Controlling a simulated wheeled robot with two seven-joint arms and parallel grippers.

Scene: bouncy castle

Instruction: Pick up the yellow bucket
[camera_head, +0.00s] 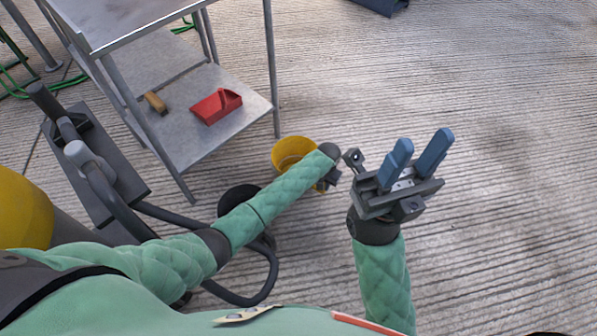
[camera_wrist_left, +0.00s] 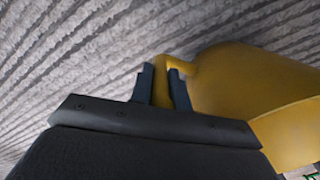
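The yellow bucket (camera_head: 281,149) is on the concrete floor beside the metal table, partly hidden by my left forearm in the head view. In the left wrist view the bucket (camera_wrist_left: 245,85) fills the right side. My left gripper (camera_wrist_left: 162,88) has its two dark fingers on either side of a narrow yellow part of the bucket, with no clear gap showing. In the head view the left gripper (camera_head: 328,180) is small and partly hidden at the bucket's right side. My right gripper (camera_head: 417,157) is open and empty, its blue fingers apart, well right of the bucket.
A metal table (camera_head: 190,140) stands at the upper left, with a red dustpan (camera_head: 216,106) and a small brush (camera_head: 155,103) on its lower shelf. A grey machine with a hose (camera_head: 110,195) is at the left. The floor at right is clear.

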